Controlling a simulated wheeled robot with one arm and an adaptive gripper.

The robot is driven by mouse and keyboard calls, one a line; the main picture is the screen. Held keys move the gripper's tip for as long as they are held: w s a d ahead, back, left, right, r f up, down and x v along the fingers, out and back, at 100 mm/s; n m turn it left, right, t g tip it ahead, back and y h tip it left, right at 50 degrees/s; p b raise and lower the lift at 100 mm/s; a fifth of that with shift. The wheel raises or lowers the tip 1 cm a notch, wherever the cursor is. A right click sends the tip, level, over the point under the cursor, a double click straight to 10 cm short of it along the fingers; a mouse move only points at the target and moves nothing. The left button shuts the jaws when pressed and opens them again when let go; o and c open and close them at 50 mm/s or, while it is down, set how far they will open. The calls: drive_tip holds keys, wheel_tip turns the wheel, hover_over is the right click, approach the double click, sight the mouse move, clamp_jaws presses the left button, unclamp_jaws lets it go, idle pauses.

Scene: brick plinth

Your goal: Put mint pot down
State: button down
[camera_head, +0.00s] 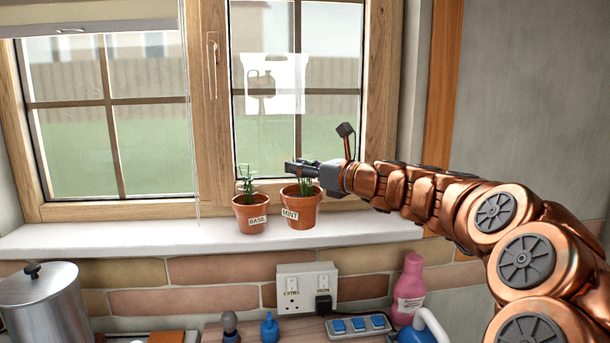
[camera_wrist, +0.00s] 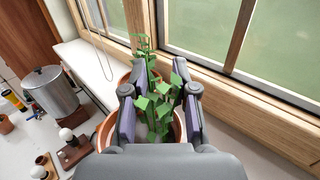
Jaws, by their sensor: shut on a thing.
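The mint pot (camera_head: 301,213) is a terracotta pot with a white MINT label and green leaves. It is at the windowsill (camera_head: 150,237), right of the basil pot (camera_head: 250,215); I cannot tell whether its base touches the sill. My gripper (camera_head: 292,168) reaches in from the right at the top of the mint pot and is shut on it. In the wrist view, my gripper's fingers (camera_wrist: 160,95) stand on both sides of the mint leaves, and the mint pot's rim (camera_wrist: 105,133) shows below them. The basil plant (camera_wrist: 145,52) is just beyond.
The window frame (camera_head: 210,110) rises close behind the pots. The sill is clear to the left and right of them. Below are a metal pot (camera_head: 45,305), a wall socket (camera_head: 306,288), a power strip (camera_head: 357,326) and a pink bottle (camera_head: 409,290).

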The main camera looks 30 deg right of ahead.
drive_tip(key=w+d+f+p, duration=0.1)
drive_tip(key=w+d+f, duration=0.3)
drive_tip(key=w+d, duration=0.2)
drive_tip(key=shift+w+d+f+p, duration=0.15)
drive_tip(key=shift+w+f+p, duration=0.05)
drive_tip(key=shift+w+p, duration=0.15)
drive_tip(key=c, duration=0.9)
unclamp_jaws()
drive_tip(key=b+v, duration=0.2)
drive_tip(key=v, duration=1)
